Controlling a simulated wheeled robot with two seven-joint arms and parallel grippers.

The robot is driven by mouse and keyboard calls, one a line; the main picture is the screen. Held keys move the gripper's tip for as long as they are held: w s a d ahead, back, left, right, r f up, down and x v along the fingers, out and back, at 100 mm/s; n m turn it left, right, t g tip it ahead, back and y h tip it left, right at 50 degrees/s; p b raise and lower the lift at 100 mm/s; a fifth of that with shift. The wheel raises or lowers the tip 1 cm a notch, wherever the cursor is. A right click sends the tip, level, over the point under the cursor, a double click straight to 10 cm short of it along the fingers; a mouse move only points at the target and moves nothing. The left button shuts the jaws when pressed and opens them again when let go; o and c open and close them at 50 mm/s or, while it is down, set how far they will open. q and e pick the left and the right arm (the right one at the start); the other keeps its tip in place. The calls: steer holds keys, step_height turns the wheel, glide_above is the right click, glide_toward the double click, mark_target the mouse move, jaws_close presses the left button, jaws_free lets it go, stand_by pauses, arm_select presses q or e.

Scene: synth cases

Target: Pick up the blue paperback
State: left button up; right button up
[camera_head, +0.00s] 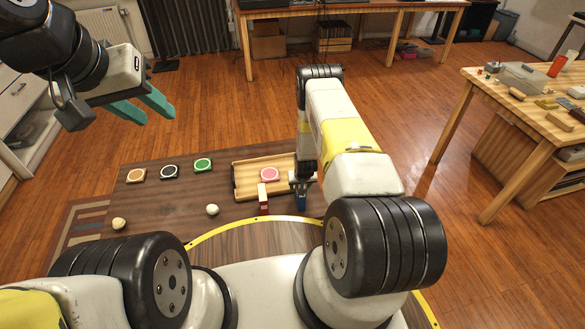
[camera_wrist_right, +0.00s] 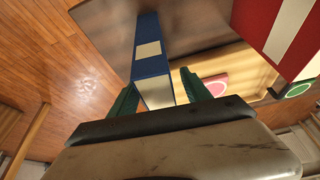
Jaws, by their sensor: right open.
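The blue paperback (camera_head: 301,201) stands upright on the dark low table, mostly hidden under my right gripper (camera_head: 302,180) in the head view. In the right wrist view the blue paperback (camera_wrist_right: 150,60) shows a pale label and a pale end. The green fingers of my right gripper (camera_wrist_right: 160,92) are open, one on either side of its near end. I see a small gap on the right side; on the left I cannot tell if they touch. My left gripper (camera_head: 142,105) is open and empty, raised at the upper left, away from the book.
A red book (camera_head: 263,200) stands close left of the blue one, and shows in the wrist view (camera_wrist_right: 268,15). A wooden tray (camera_head: 236,182) holding a pink disc lies behind. Orange, black and green discs and two pale balls (camera_head: 212,210) lie further left.

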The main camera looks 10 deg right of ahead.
steer(key=shift+w+f, duration=0.25)
steer(key=shift+f, duration=0.35)
jaws_close()
steer(key=shift+r, duration=0.2)
